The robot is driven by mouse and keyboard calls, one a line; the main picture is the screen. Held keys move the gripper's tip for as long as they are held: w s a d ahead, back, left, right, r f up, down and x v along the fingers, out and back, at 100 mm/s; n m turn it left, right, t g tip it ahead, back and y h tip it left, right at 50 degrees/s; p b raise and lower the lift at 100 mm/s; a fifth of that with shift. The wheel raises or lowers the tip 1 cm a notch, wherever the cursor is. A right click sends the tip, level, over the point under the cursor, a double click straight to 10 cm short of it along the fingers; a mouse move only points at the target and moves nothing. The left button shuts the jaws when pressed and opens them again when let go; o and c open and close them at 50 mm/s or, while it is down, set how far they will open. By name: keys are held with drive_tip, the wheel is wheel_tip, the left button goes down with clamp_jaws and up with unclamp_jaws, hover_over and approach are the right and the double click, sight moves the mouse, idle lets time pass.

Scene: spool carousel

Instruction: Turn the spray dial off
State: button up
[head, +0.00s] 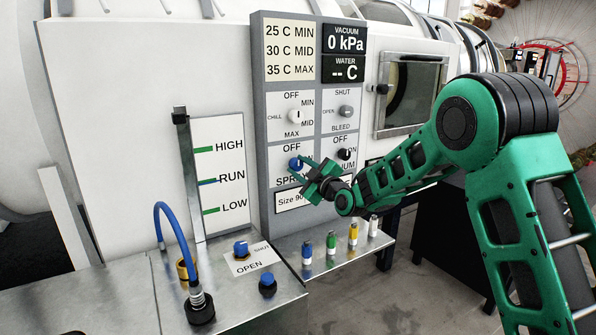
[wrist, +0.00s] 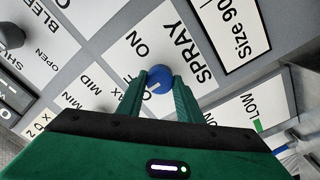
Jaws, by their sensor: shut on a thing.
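The spray dial (head: 295,163) is a small blue round knob on the grey control panel, above the partly covered SPRAY label. In the wrist view the blue knob (wrist: 160,77) sits between the two green fingertips. A small pale mark shows on its lower edge, near the partly hidden OFF lettering; I cannot tell its exact setting. ON is readable up and left of the knob there. My gripper (head: 302,171) is shut on the knob, its fingers on both sides; it also shows in the wrist view (wrist: 160,88). The gripper and wrist hide part of the label in the head view.
The vacuum dial (head: 344,154), chill dial (head: 295,117) and bleed dial (head: 346,111) are close around. Below, a ledge carries several coloured-cap bottles, such as the blue one (head: 306,251). A blue valve knob (head: 241,249) and a blue hose (head: 172,228) stand to the left.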

drive_tip(key=o, duration=1)
drive_tip(key=shift+s+a+f, duration=0.1)
drive_tip(key=shift+f, duration=0.1)
drive_tip(key=shift+o, duration=0.2)
drive_tip(key=shift+r, duration=0.1)
drive_tip(key=v, duration=1)
drive_tip(key=shift+s+d, duration=0.2)
drive_tip(key=shift+d, duration=0.05)
